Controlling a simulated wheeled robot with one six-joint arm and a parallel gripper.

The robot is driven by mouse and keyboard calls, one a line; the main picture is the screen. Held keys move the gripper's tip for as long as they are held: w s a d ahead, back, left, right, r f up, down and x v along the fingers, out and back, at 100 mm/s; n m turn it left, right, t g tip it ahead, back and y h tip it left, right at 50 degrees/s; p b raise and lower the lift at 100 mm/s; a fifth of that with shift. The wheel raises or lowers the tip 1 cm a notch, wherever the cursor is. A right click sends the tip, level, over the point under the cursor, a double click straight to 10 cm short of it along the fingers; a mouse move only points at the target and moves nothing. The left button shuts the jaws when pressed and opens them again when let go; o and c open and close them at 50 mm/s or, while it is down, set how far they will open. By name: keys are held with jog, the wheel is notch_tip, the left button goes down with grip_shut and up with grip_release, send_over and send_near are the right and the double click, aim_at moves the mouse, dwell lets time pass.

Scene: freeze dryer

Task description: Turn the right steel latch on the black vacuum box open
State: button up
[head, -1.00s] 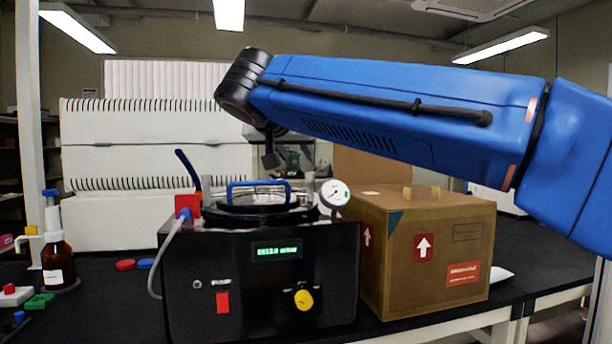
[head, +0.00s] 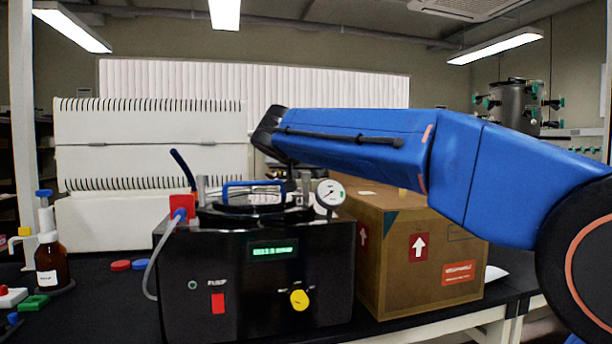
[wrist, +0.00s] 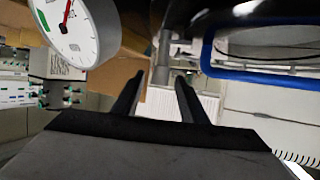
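The black vacuum box (head: 235,290) stands on the bench with a round lid on top. The lid has a blue handle (head: 254,184). The right steel latch (head: 306,187) stands upright at the lid's right side, beside a white gauge (head: 330,193). The left steel latch (head: 201,187) is upright too. In the wrist view, which is upside down, my gripper (wrist: 160,78) is open and empty. The right latch (wrist: 162,58) appears between and beyond its fingertips, with the gauge (wrist: 78,30) to the left. I cannot tell if they touch. The head view barely shows my gripper.
A cardboard box (head: 400,265) stands right of the vacuum box, below my arm. A brown bottle (head: 53,262) and small coloured blocks stand at far left. The bench front at left is fairly clear.

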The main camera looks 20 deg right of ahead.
jog(key=shift+x, duration=0.8)
grip_shut()
